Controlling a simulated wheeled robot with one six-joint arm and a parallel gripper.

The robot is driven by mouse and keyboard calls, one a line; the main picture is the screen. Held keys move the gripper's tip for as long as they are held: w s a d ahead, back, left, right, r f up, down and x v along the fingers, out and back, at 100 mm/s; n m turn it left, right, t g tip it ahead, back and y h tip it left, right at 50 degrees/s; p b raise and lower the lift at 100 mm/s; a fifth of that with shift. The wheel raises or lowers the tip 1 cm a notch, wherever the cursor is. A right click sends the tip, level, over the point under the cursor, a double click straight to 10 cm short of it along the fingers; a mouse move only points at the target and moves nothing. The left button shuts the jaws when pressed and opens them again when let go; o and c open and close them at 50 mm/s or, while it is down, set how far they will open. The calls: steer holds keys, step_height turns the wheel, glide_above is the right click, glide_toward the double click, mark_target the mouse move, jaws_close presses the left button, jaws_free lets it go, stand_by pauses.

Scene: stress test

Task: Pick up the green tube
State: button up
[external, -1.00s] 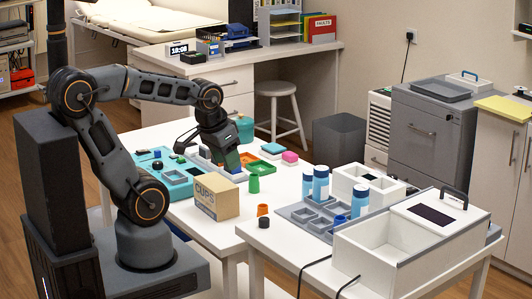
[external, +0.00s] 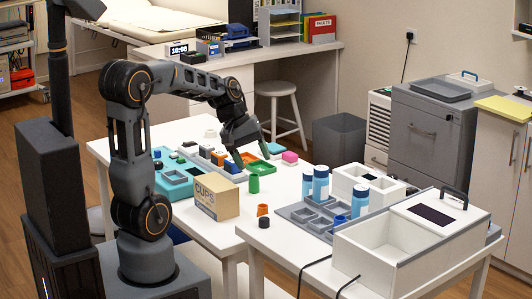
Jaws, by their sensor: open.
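A small green upright piece with a wider foot (external: 254,184) stands on the white table, right of the cardboard box marked CUPS. It is the clearest match for the green tube, but at this size I cannot tell a tube from an upturned cup. My gripper (external: 252,157) is open, pointing down above the far part of the table, behind the green piece and apart from it. Its fingers are near a shallow green tray (external: 263,166) and an orange tray (external: 247,158). Whether they touch the trays is unclear.
A teal tray (external: 174,180) and several small blocks lie left. Blue bottles (external: 320,183) stand on the grey organiser at right.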

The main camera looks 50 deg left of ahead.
steer(key=w+a+f+n+t+h+b, duration=0.35)
steer(key=w+a+f+n, duration=0.25)
steer(key=w+a+n, duration=0.4)
steer(key=n+t+h+b, duration=0.2)
steer(key=n+t+b, duration=0.15)
steer(key=n, duration=0.35)
glide_above(258, 179)
steer(key=s+a+p, duration=0.1)
steer(key=a, duration=0.1)
step_height(258, 179, down, 4)
steer(key=shift+s+a+f+n, duration=0.15)
steer(key=shift+f+n, duration=0.15)
steer(key=shift+f, duration=1.8)
steer(key=f, duration=0.3)
steer(key=shift+w+d+y+b, duration=0.2)
steer(key=shift+y+b, duration=0.05)
steer(key=shift+b, duration=0.15)
steer(key=x, duration=0.2)
steer(key=shift+w+d, duration=0.2)
steer(key=c, duration=1)
